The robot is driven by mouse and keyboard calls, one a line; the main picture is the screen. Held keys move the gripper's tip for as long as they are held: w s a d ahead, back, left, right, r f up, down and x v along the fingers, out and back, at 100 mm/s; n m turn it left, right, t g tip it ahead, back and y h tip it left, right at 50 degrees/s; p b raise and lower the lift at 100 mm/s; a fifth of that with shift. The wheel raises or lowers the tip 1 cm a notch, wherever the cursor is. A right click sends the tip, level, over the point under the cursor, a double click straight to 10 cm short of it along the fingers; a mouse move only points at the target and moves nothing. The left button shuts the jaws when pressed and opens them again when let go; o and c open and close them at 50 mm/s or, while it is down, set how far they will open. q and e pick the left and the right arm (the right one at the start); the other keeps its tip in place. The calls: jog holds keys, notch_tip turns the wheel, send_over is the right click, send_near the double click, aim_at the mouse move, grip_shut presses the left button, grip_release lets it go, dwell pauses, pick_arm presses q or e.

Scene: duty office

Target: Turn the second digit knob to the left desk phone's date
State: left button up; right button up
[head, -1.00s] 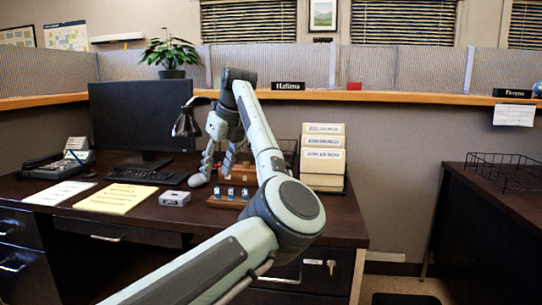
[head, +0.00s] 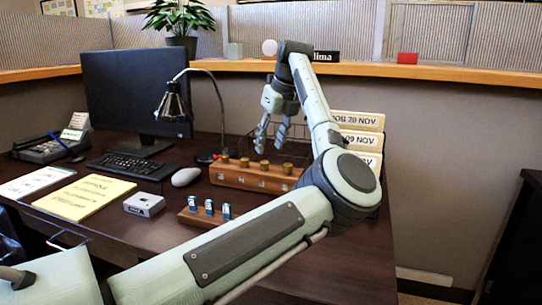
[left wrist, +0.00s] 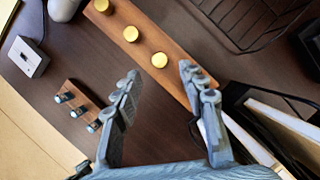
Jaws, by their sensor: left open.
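A long wooden block (head: 252,179) with a row of brass knobs stands on the desk. The second knob from the left (head: 244,162) shows clear of my fingers. My left gripper (head: 268,148) is open and empty, fingers down, above the right part of the row. The left wrist view shows the block (left wrist: 181,82) with three knobs; one (left wrist: 159,60) appears between my fingertips, with no contact evident. The desk phone (head: 45,150) is at the far left of the desk with a small white card (head: 72,134), too small to read. My right gripper is out of view.
A small wooden rack (head: 190,217) with blue-and-white pieces and a grey box (head: 144,204) lie in front. A lamp (head: 173,102), mouse (head: 186,177) and monitor (head: 138,92) are left. Date-labelled binders (head: 358,121) stand close right of my gripper, a wire basket behind.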

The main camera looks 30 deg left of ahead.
aim_at(265, 162)
pick_arm(q)
jog(key=x, duration=0.6)
jog(key=shift+c, duration=0.6)
grip_shut()
